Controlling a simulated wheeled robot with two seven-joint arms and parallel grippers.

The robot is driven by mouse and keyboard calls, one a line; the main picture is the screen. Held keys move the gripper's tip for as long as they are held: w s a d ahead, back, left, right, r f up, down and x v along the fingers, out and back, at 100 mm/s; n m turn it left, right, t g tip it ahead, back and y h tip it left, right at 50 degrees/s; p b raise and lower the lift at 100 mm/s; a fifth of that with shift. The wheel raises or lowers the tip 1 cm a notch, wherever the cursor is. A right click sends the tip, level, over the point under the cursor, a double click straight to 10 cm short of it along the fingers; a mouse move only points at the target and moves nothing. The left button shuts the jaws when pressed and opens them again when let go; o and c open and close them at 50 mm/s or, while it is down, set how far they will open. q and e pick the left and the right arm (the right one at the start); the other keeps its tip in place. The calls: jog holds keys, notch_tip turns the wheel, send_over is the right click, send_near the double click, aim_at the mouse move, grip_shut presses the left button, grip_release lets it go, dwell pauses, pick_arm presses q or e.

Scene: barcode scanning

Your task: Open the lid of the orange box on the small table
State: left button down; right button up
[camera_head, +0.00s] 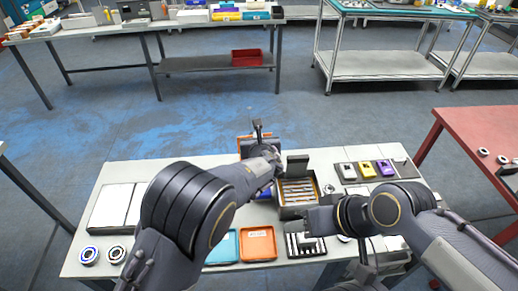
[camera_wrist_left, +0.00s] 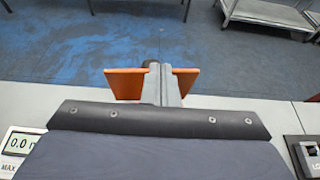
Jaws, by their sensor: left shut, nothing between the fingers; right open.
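An orange panel (camera_wrist_left: 122,84) stands at the back edge of the small table (camera_head: 150,172), and it shows in the head view (camera_head: 244,142) as an orange edge behind my left wrist. I cannot tell whether it is the lid or a side of the orange box. My left gripper (camera_wrist_left: 163,84) is shut and empty, with its fingers in front of the panel's middle; contact cannot be told. An open box with an orange rim and several slim items (camera_head: 297,191) stands right of my left wrist. My right gripper (camera_head: 316,222) is open, low at the front of that box.
An orange tray (camera_head: 258,244) and a teal tray (camera_head: 222,248) lie at the front. White panels (camera_head: 115,208) lie left. Yellow and purple items (camera_head: 368,169) sit at the back right. A red table (camera_head: 478,135) stands at right.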

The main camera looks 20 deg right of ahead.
pick_arm(q)
jog(key=shift+w+d+r, duration=0.15)
jog(key=shift+w, duration=0.55)
jog(key=shift+w+d+r, duration=0.1)
jog(key=shift+w, duration=0.65)
jog(key=shift+b, duration=0.3)
